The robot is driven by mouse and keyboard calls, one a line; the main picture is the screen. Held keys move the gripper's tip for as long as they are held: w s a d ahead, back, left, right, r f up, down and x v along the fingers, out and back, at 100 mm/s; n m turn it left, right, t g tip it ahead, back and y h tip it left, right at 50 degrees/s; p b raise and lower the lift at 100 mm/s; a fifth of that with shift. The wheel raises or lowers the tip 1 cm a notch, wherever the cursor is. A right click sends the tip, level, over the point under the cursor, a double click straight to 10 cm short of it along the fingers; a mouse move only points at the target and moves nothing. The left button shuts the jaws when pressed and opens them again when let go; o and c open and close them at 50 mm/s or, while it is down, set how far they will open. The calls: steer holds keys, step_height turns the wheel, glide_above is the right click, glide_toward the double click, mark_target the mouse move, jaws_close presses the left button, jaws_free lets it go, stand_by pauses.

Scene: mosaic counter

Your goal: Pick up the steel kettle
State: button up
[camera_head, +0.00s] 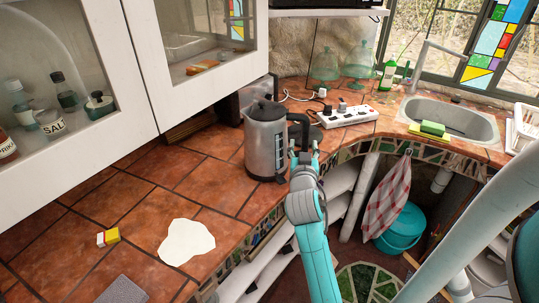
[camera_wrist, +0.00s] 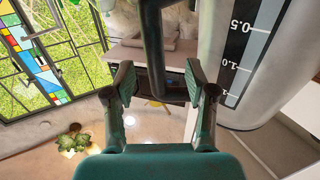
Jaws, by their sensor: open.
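The steel kettle (camera_head: 262,142) stands upright on the tiled counter, with a black lid and a black handle on its right side. In the wrist view its silver body (camera_wrist: 290,50), with a dark level scale, fills the upper right. My gripper (camera_head: 304,153) is at the handle side of the kettle. In the wrist view my gripper (camera_wrist: 158,85) is open, and the dark handle (camera_wrist: 152,45) shows between its two fingers, with gaps on both sides. Whether a finger touches the handle I cannot tell. The gripper partly hides the handle's lower part in the head view.
A white power strip (camera_head: 347,116) lies right of the kettle and a toaster (camera_head: 250,95) stands behind it. A glass-fronted wall cabinet (camera_head: 75,75) hangs at the left. A white patch (camera_head: 187,241) and a small yellow-red box (camera_head: 108,237) lie on the front counter.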

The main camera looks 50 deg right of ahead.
mark_target(305, 139)
steer(key=shift+s+x, duration=0.15)
steer(key=shift+x, duration=1.2)
steer(key=shift+s+x, duration=0.15)
steer(key=shift+x, duration=1.25)
steer(key=shift+d, duration=0.15)
jaws_close()
steer(key=shift+r, duration=0.15)
